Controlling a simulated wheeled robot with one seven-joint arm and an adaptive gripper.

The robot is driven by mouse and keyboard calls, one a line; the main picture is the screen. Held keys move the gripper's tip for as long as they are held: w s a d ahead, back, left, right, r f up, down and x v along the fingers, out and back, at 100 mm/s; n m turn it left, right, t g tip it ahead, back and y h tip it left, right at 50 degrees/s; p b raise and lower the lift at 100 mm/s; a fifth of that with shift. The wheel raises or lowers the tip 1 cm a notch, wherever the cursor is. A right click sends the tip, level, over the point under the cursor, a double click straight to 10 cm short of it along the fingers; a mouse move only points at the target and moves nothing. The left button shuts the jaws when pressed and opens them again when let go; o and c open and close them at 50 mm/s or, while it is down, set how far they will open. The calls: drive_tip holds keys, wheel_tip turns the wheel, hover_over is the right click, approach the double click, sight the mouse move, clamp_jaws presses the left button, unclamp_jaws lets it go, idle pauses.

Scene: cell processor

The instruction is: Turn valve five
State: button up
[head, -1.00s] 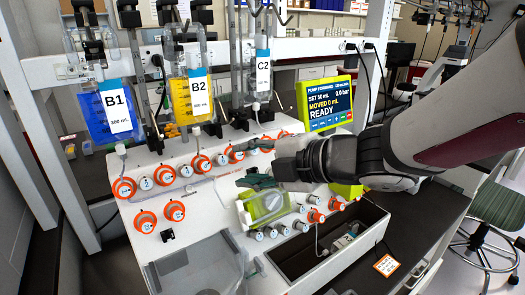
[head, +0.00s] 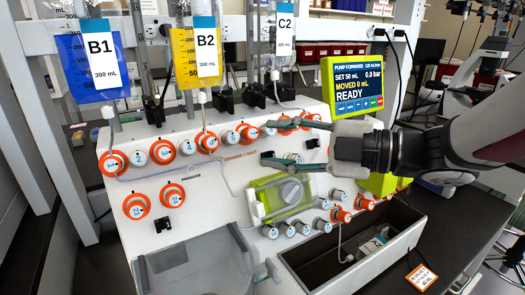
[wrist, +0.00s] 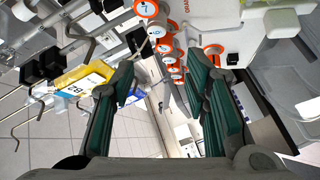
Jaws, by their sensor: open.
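The white cell processor panel carries an upper row of round valve knobs, several with orange collars. The knob fifth from the left in that row, taken to be valve five (head: 207,142), has an orange collar and a white face; its digit is too small to read surely. My gripper (head: 267,142) is open and empty, to the right of that knob, its fingers pointing left. Its upper finger overlaps the right part of the row in the picture. In the wrist view the green-padded fingers (wrist: 161,66) are spread, with a line of orange-collared knobs beyond and between them.
Bags B1 (head: 94,65), B2 (head: 203,57) and C2 (head: 284,42) hang above the row. A yellow-green pump display (head: 357,84) stands at right. A green-framed clear part (head: 280,194) and a second knob row lie below my gripper. An open bin (head: 350,255) is at lower right.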

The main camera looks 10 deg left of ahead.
sight(213, 143)
drive_tip(key=shift+g+y, duration=0.8)
drive_tip(key=shift+g, duration=0.1)
drive_tip(key=a+b, duration=0.1)
drive_tip(key=a, duration=0.2)
drive_tip(key=w+a+f+b, duration=0.1)
drive_tip(key=a, duration=0.3)
drive_tip(key=w+a+b, duration=0.1)
drive_tip(key=a+b, duration=0.1)
drive_tip(key=a, duration=0.2)
drive_tip(key=shift+a+f, duration=0.15)
drive_tip(key=shift+f, duration=0.15)
